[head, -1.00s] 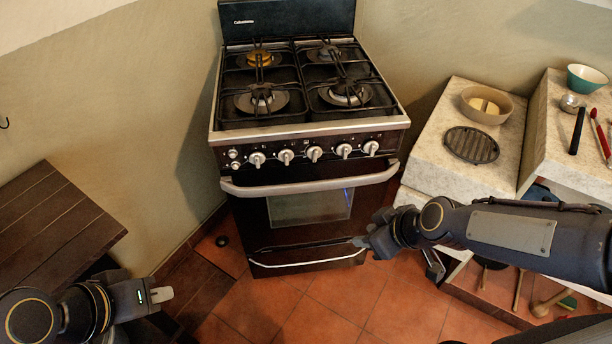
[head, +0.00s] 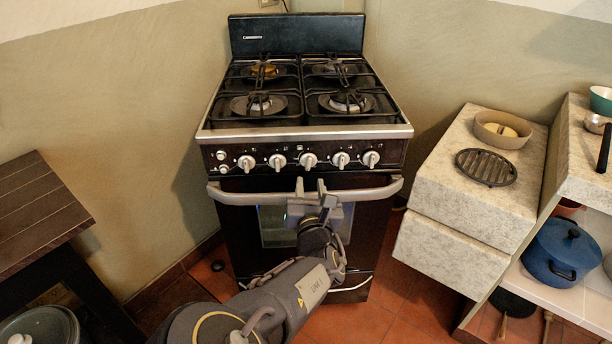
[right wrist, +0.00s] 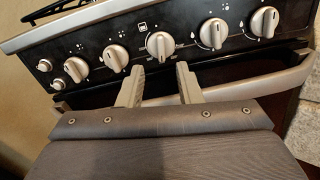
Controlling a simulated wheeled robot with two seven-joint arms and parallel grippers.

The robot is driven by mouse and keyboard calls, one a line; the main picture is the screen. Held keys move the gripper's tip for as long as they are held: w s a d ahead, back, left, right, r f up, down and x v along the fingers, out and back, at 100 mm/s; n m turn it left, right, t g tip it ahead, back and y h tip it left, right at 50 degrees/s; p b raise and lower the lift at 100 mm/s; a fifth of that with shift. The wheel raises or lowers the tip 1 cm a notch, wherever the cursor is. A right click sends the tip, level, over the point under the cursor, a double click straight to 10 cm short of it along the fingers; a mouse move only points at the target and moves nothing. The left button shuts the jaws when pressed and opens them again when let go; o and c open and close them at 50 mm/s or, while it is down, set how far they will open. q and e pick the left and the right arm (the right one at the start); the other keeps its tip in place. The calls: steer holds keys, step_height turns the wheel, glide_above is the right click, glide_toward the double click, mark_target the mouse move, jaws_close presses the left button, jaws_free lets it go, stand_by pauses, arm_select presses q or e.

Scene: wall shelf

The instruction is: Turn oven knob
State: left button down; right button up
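The oven is a dark stove (head: 230,192) with a steel-edged top and a row of several silver knobs on its front panel. The middle knob (head: 308,160) shows in the right wrist view (right wrist: 160,45) with its grip bar about upright. My right gripper (head: 310,187) is in front of the panel, just below the middle knob, by the oven door handle (head: 235,194). In the right wrist view its two fingers (right wrist: 159,78) are spread apart with nothing between them. The fingertips point at the middle knob and seem short of it. My left gripper is out of view.
A stone counter (head: 450,205) with a bowl (head: 502,129) and a round black grate (head: 486,167) stands to the right. A blue pot (head: 563,252) sits on a lower shelf. A dark wooden table (head: 35,215) is at the left.

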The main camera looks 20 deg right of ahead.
mark_target(309, 167)
steer(key=w, duration=0.3)
steer(key=w+d, duration=0.1)
steer(key=w, duration=0.2)
steer(key=shift+d+f+b, duration=0.1)
steer(key=shift+d+b, duration=0.1)
steer(key=shift+b, duration=0.15)
steer(key=shift+c, duration=0.3)
jaws_close()
